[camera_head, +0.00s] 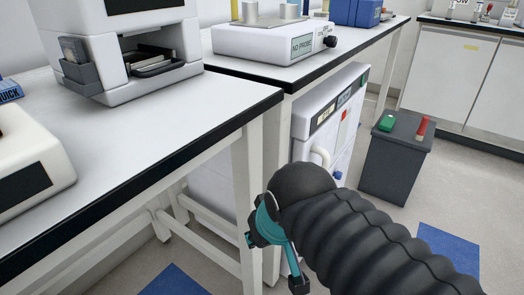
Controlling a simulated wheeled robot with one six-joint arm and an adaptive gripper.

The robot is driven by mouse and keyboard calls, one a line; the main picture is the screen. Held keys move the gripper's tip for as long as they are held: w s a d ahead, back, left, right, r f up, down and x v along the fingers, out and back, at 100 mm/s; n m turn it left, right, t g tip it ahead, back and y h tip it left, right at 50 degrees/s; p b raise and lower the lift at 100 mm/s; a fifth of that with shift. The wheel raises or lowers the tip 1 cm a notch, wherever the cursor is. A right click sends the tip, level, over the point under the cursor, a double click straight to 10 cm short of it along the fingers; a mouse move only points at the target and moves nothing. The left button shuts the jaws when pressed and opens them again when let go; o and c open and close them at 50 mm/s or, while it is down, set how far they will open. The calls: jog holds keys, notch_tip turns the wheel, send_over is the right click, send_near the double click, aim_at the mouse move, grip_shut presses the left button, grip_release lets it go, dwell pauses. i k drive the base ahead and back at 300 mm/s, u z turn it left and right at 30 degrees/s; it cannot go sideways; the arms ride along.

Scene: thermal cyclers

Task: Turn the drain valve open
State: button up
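My gripper (274,262), teal with black parts, hangs in the lower middle beyond my black ribbed arm. Its two fingers look spread apart, with nothing seen between them. A white cabinet unit (322,120) stands under the bench, behind and above my gripper. It has a pale curved pipe or handle (321,155), a small red part (344,115) and a small blue part (337,175) low on its front. I cannot tell which of these is the drain valve, and my arm hides the lower front. My gripper appears apart from the cabinet.
The white bench (190,112) with a black edge and white legs stands close left of my gripper. A dark grey box (395,165) with a green part (387,122) and a red part (421,129) on top stands right of the cabinet. Floor is open at right.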

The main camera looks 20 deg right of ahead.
aim_at(338, 175)
jog(key=u, duration=2.7)
jog(key=k, duration=2.15)
jog(key=z, duration=2.15)
